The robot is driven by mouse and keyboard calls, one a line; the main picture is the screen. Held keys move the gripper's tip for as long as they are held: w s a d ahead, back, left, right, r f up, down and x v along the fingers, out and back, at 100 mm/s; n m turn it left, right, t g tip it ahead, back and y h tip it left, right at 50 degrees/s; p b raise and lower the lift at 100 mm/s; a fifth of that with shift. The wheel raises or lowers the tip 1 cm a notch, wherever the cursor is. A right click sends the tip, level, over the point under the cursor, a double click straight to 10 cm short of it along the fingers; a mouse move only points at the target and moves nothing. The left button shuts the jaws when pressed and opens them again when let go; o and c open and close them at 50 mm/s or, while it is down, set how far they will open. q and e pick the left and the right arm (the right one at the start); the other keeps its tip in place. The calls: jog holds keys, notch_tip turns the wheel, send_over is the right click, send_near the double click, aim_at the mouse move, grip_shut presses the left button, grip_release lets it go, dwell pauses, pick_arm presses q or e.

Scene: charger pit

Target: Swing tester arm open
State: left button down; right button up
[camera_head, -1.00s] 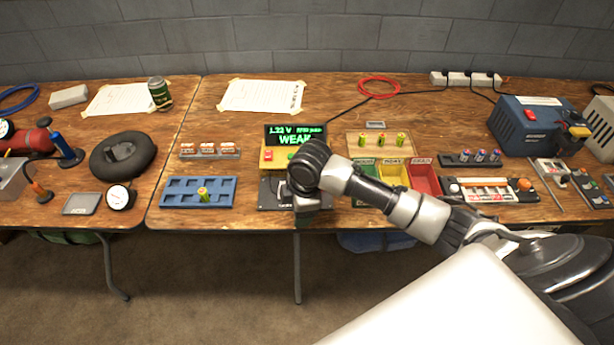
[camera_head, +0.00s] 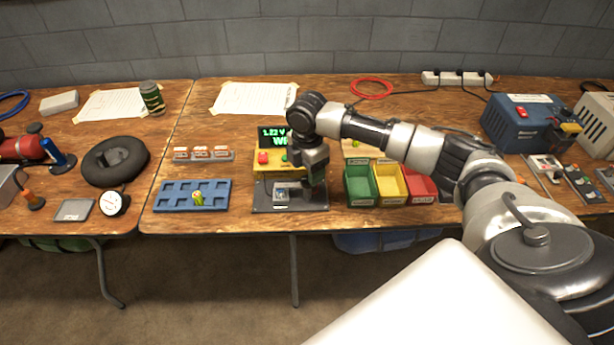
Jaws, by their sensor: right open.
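The battery tester is a yellow box with a red button and a green button, a dark base plate (camera_head: 262,201) and a green-lit display (camera_head: 270,137). The display reads 1.22 V, partly hidden behind my right arm. A small grey and silver fixture (camera_head: 284,194) sits on the base plate. My right gripper (camera_head: 316,180) points down over the right part of the tester and is open. Its fingers are dark and small, and I cannot make out the tester arm or any contact with it. My left gripper is not in view.
A blue tray (camera_head: 170,203) with one upright battery (camera_head: 197,198) lies left of the tester. Green (camera_head: 360,184), yellow (camera_head: 390,183) and red (camera_head: 421,184) bins stand close on its right. The table's front edge is just below the tester.

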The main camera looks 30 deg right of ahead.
aim_at(307, 179)
jog(key=shift+f, duration=1.7)
grip_shut()
